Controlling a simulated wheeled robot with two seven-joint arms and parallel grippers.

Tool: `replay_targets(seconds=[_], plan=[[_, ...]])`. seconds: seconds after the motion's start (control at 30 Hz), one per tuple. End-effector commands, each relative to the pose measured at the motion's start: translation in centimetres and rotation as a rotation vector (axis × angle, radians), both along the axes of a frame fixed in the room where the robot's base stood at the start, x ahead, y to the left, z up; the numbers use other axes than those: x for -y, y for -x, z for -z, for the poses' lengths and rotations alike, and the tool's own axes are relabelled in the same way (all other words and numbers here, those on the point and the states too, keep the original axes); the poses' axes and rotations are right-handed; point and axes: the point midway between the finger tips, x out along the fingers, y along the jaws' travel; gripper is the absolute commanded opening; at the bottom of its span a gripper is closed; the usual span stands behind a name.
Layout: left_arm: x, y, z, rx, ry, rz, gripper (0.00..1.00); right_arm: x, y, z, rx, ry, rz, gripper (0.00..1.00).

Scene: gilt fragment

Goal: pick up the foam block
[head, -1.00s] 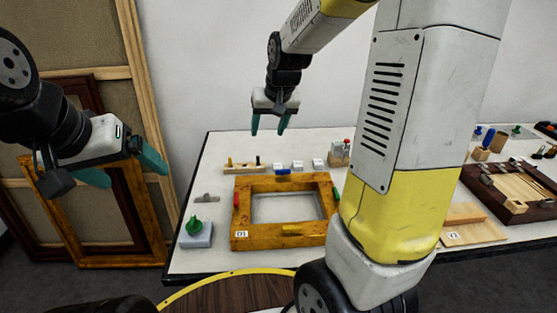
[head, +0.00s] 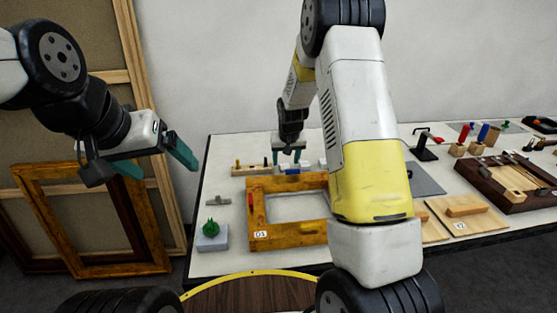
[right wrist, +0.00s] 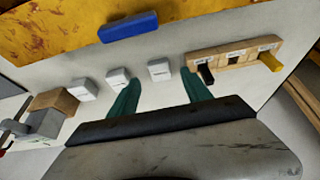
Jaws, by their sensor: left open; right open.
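A pale blue-grey block (head: 212,241) with a green spiky piece on top stands at the table's front left; it looks like foam, but I cannot be sure. Small white blocks stand in a row behind the gilt frame (head: 285,237). In the right wrist view, one white block (right wrist: 160,70) lies just beyond and between my open fingertips, and two more (right wrist: 118,77) stand to its left. My right gripper (head: 286,156) is open and empty above the table's back part; it also shows in the right wrist view (right wrist: 160,92). My left gripper (head: 165,164) is open and empty, left of the table.
A wooden rack (right wrist: 235,56) with pegs stands right of the white blocks in the wrist view. My right arm hides part of the table. A dark tray (head: 505,193) and wooden boards (head: 475,222) lie at the right.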

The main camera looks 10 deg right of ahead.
Motion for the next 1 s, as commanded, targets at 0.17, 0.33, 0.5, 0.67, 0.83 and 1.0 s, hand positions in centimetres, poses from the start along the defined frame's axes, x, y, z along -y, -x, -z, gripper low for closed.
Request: replay_targets(seconds=[0.17, 0.33, 0.5, 0.67, 0.83, 1.0], plan=[[0.0, 0.0, 0.0, 0.000, 0.000, 0.000, 0.89, 0.0, -0.9, 2.4, -0.002, 0.000, 0.001, 0.57], [0.0, 0.0, 0.0, 0.000, 0.000, 0.000, 0.89, -0.1, -1.2, 2.8, 0.001, -0.001, 0.000, 0.57], [0.0, 0.0, 0.0, 0.000, 0.000, 0.000, 0.89, -0.1, -1.1, 2.7, 0.001, -0.001, 0.000, 0.49], [0.0, 0.0, 0.0, 0.000, 0.000, 0.000, 0.89, 0.0, -1.1, 2.7, 0.001, 0.000, 0.000, 0.18], [0.0, 0.0, 0.0, 0.000, 0.000, 0.000, 0.89, 0.0, -1.1, 2.7, 0.001, 0.000, 0.000, 0.00], [0.0, 0.0, 0.0, 0.000, 0.000, 0.000, 0.89, 0.0, -1.1, 2.7, 0.001, 0.000, 0.000, 0.00]])
